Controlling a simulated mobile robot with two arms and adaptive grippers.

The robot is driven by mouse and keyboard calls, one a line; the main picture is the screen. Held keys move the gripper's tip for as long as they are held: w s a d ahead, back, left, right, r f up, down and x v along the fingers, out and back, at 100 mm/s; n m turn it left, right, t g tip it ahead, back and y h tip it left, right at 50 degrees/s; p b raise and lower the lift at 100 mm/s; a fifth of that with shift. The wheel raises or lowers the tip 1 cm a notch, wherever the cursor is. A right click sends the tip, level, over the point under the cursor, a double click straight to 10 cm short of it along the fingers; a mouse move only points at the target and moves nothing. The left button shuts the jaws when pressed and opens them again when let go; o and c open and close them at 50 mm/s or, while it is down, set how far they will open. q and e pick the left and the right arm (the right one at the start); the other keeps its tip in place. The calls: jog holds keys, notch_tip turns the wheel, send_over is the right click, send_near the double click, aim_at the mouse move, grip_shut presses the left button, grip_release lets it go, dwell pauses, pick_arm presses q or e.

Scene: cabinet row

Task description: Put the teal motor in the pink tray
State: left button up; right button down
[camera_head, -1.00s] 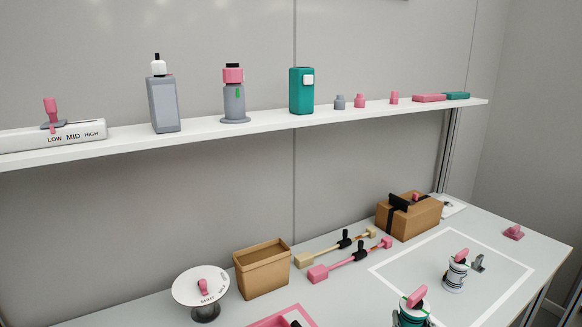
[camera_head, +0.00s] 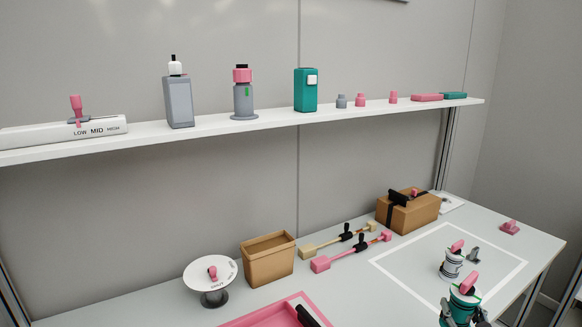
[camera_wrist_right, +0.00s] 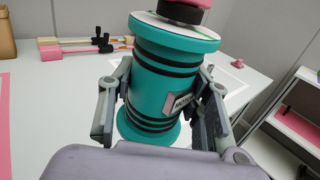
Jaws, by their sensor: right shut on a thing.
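The teal motor (camera_head: 461,307), a ribbed cylinder with dark bands and a pink top, shows at the bottom right of the head view. In the right wrist view the teal motor (camera_wrist_right: 165,80) stands nearly upright, slightly tilted, between the fingers of my right gripper (camera_wrist_right: 163,100), which is shut on it. Its label plate faces the camera. Whether its base touches the table is hard to tell. The pink tray (camera_head: 262,312) is at the bottom of the head view, left of the motor, partly cut off, with a black part at its right side. My left gripper is not in view.
A white-and-dark banded cylinder (camera_head: 451,265) with a pink top stands in the white outlined square, just behind the motor. A cardboard bin (camera_head: 268,262), round dial stand (camera_head: 212,270), pink-ended bar (camera_head: 350,255) and brown box (camera_head: 408,215) line the back. A loaded shelf (camera_head: 270,125) runs above.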

jog(key=d+r, duration=0.9)
jog(key=d, duration=0.1)
jog(key=s+a+f+n+y, duration=0.25)
jog(key=s+a+f, duration=0.2)
jog(key=a, duration=0.45)
jog(key=s+a+f+n+y, duration=0.2)
jog(key=s+a+f+y, duration=0.25)
jog(key=a, duration=0.35)
jog(key=s+a+n+g+y, duration=0.2)
jog(key=s+a+n+y, duration=0.25)
jog(key=s+a, duration=1.2)
jog(key=shift+w+d+r+m+t+h, duration=0.35)
jog(key=shift+w+d+r+m+h, duration=0.15)
jog(key=shift+m+h, duration=0.85)
jog(key=shift+w+d+r+m+t+h, duration=0.5)
jog(key=shift+m+h, duration=0.55)
jog(key=shift+h, duration=0.5)
jog(key=shift+w+d+r+m+t+h, duration=0.25)
jog(key=shift+w+d+r+m+h, duration=0.25)
jog(key=shift+m+h, duration=0.85)
